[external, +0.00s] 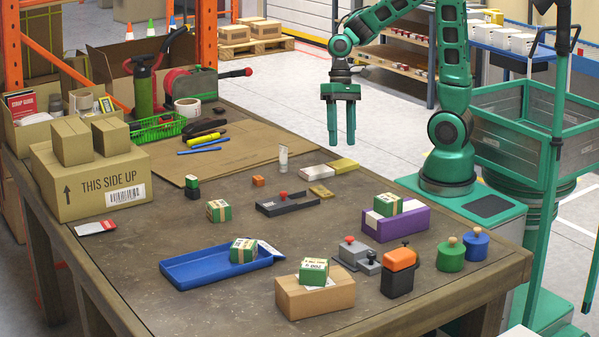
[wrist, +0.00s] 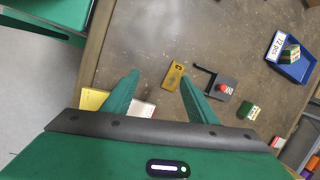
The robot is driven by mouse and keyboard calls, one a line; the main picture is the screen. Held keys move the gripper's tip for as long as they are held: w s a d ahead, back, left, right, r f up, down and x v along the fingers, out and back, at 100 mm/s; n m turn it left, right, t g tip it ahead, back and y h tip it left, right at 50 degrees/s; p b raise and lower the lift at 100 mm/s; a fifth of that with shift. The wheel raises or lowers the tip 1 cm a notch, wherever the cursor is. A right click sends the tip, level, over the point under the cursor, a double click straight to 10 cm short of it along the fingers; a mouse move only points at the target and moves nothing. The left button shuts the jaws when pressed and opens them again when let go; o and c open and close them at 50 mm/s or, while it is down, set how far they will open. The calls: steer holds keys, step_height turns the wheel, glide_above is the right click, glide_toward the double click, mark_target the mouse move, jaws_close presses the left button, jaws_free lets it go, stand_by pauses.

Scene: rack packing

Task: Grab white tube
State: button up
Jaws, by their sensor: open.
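The white tube (external: 283,158) stands upright on the table in the external view, left of my gripper and behind the black tray with the red knob (external: 287,203). I cannot make the tube out in the wrist view; my gripper body covers the lower part of that picture. My gripper (external: 340,140) points down with its green fingers apart and nothing between them. It hangs raised over the back side of the table, to the right of the tube. The open fingers also show in the wrist view (wrist: 160,78).
A white box (external: 317,172), a yellow box (external: 344,166) and an orange block (external: 258,181) lie near the tube. The cardboard sheet (external: 235,150) lies to its left. A blue tray (external: 190,272) and a cardboard box (external: 315,299) stand nearer the front.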

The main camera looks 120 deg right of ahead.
steer(key=w+d+m+t+y, duration=0.3)
steer(key=w+d+m+t, duration=0.1)
steer(key=d+m+t, duration=0.5)
steer(key=s+d+r+m+t+h, duration=0.3)
steer(key=s+d+r+m+t, duration=0.4)
steer(key=d+r+m, duration=0.4)
steer(key=n, duration=0.1)
glide_toward(284, 148)
steer(key=shift+s+d+r, duration=0.3)
steer(key=shift+s+d, duration=0.15)
steer(key=shift+d, duration=0.1)
steer(key=shift+f, duration=0.35)
steer(key=shift+w+f, duration=0.1)
steer(key=shift+w, duration=0.25)
steer(key=w, duration=0.3)
steer(key=w+a, duration=0.1)
steer(key=w, duration=0.2)
steer(key=w+a, duration=0.1)
steer(key=w, duration=0.3)
